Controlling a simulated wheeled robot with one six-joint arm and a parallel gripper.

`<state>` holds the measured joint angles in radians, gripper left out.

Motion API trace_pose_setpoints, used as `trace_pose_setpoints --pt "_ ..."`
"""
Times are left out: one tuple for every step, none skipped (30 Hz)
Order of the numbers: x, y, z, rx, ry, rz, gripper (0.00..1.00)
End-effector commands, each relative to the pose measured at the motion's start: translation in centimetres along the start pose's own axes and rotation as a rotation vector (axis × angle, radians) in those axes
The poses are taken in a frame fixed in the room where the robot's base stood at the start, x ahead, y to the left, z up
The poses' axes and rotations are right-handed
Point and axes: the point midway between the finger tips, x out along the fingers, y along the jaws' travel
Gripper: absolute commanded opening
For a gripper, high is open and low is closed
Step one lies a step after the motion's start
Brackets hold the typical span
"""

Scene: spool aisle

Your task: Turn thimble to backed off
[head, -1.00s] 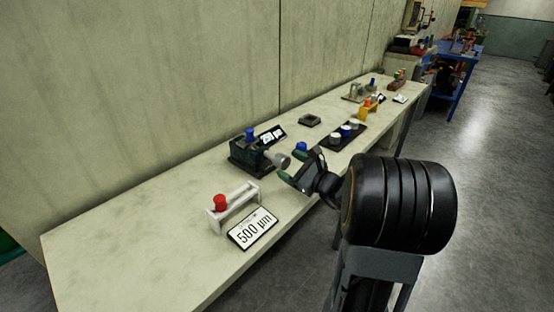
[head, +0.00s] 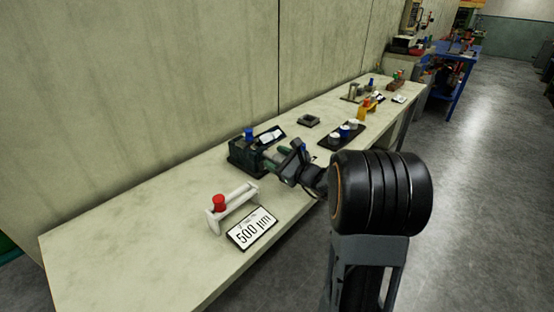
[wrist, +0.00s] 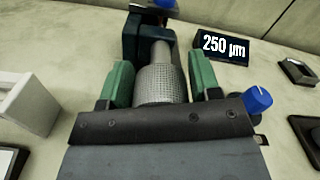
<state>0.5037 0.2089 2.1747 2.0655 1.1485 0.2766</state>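The dark micrometer block (head: 243,155), with a blue knob (head: 249,134) on top, sits on the bench. The wrist view shows its dark green body (wrist: 147,35) and the grey knurled thimble (wrist: 160,85) pointing towards me. My gripper (head: 278,160) is at the thimble, with its two green fingers (wrist: 161,83) on either side of it. The fingers look open, with the thimble between them. I cannot tell whether either finger touches it. A black sign reading 250 µm (wrist: 222,47) stands beside the block. In the head view my gripper hides most of the thimble.
A white stand (head: 232,207) with a red knob and a 500 µm sign (head: 252,228) stand nearer on the bench. A dark tray (head: 331,141) with several capped parts and a small dark dish (head: 309,121) lie farther along. A blue knob (wrist: 257,98) is close right of my gripper.

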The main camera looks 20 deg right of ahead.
Motion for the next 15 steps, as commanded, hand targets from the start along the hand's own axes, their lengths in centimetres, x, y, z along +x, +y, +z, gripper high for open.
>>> trace_pose_setpoints --pt "-0.01 0.00 0.00 0.000 0.000 0.000 0.53" --pt "-0.01 0.00 0.00 0.000 0.000 0.000 0.50" --pt "-0.01 0.00 0.00 0.000 0.000 0.000 0.46" --pt "-0.01 0.00 0.00 0.000 0.000 0.000 0.43" --pt "-0.02 0.00 0.00 0.000 0.000 0.000 0.40" --pt "-0.02 0.00 0.00 0.000 0.000 0.000 0.36" --pt "-0.02 0.00 0.00 0.000 0.000 0.000 0.33" --pt "-0.02 0.00 0.00 0.000 0.000 0.000 0.31" --pt "-0.02 0.00 0.00 0.000 0.000 0.000 0.27" --pt "-0.02 0.00 0.00 0.000 0.000 0.000 0.24" --pt "-0.02 0.00 0.00 0.000 0.000 0.000 0.24" --pt "-0.02 0.02 -0.04 -0.002 0.000 0.000 0.24" --pt "-0.02 0.04 -0.09 -0.007 0.000 0.000 0.24" --pt "-0.02 0.07 -0.15 -0.014 -0.001 0.000 0.24" --pt "-0.01 0.11 -0.25 -0.027 -0.001 0.000 0.24"
